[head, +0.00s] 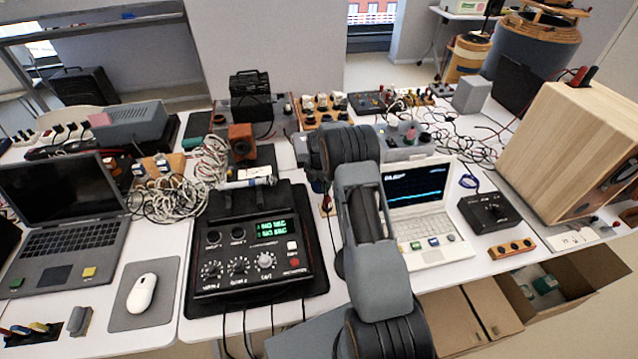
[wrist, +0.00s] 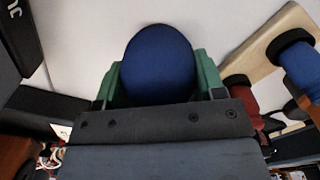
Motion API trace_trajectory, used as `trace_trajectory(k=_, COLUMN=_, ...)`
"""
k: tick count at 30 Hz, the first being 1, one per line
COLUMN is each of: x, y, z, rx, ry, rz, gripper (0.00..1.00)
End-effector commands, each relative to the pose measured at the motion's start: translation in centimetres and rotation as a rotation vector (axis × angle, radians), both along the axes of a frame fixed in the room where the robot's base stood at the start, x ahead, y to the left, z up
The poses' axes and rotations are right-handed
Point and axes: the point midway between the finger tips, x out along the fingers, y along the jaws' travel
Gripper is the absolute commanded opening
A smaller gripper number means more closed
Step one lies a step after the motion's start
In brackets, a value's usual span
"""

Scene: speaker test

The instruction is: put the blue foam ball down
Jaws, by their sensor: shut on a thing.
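The blue foam ball (wrist: 158,55) fills the middle of the wrist view. My gripper (wrist: 160,80) has its green fingers on both sides of the ball and is shut on it. A white surface (wrist: 85,40) shows behind the ball. I cannot tell how high the ball is above it. In the head view my own arm covers the middle of the bench, and I cannot make out the ball or the gripper there.
A wooden strip (wrist: 262,50) with dark-ringed blue and red parts lies right of the ball. In the head view, a black instrument (head: 258,250) stands left of my arm and a white laptop (head: 425,215) right of it. Cables and devices crowd the white bench.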

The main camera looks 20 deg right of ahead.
Motion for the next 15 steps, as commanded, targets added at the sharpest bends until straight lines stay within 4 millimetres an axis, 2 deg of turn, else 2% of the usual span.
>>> trace_trajectory(k=3, x=-0.01, y=0.00, z=-0.48, rx=0.000, ry=0.000, rz=0.000, gripper=0.41)
trace_trajectory(k=4, x=0.00, y=0.00, z=-0.37, rx=0.000, ry=0.000, rz=0.000, gripper=0.65)
trace_trajectory(k=6, x=-0.01, y=0.00, z=-0.31, rx=0.000, ry=0.000, rz=0.000, gripper=0.72)
trace_trajectory(k=15, x=-0.01, y=0.00, z=-0.01, rx=0.000, ry=0.000, rz=0.000, gripper=0.74)
